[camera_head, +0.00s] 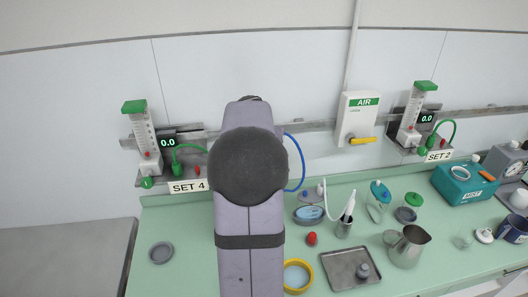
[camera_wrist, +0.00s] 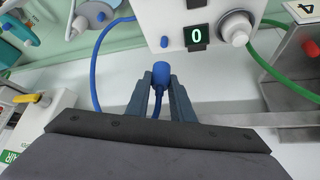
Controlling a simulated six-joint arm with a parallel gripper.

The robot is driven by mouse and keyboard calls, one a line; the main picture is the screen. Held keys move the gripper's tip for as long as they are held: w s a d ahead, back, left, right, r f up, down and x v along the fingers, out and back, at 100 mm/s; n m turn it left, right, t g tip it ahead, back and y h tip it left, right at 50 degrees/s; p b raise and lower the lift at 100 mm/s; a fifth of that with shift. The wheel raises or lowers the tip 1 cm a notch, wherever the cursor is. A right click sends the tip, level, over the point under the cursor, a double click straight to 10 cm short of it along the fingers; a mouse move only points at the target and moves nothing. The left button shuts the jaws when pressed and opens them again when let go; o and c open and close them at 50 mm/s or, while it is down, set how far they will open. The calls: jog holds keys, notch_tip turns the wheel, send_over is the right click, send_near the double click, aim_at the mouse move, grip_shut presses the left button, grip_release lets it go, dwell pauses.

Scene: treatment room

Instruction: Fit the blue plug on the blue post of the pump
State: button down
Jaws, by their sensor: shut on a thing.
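In the wrist view, my gripper (camera_wrist: 160,88) is shut on the blue plug (camera_wrist: 161,70), with a finger on each side of it. A blue tube (camera_wrist: 94,75) loops up at the left, and a blue length runs down from the plug between the fingers. The white pump (camera_wrist: 178,14) is just beyond the plug, with a display reading 0. Its short blue post (camera_wrist: 165,42) is almost in line with the plug, with a small visible gap between them. In the head view my arm hides the gripper, plug and pump; part of the blue tube (camera_head: 301,162) shows.
In the wrist view a white knob (camera_wrist: 235,28) and green tube (camera_wrist: 280,72) are right of the post. In the head view the SET 4 unit (camera_head: 142,125) stands left of my arm. The green counter (camera_head: 185,230) holds a metal tray (camera_head: 338,284), jug (camera_head: 407,250) and dishes.

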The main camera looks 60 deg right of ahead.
jog(key=shift+f, duration=0.15)
jog(key=shift+f+b, duration=1.3)
jog(key=shift+f, duration=0.4)
jog(key=shift+f+b, duration=1.5)
jog(key=shift+b, duration=0.1)
dwell(2.0)
jog(key=c, duration=1.5)
grip_release()
jog(key=shift+o, duration=0.2)
jog(key=shift+r+p, duration=2.7)
jog(key=shift+r, duration=0.8)
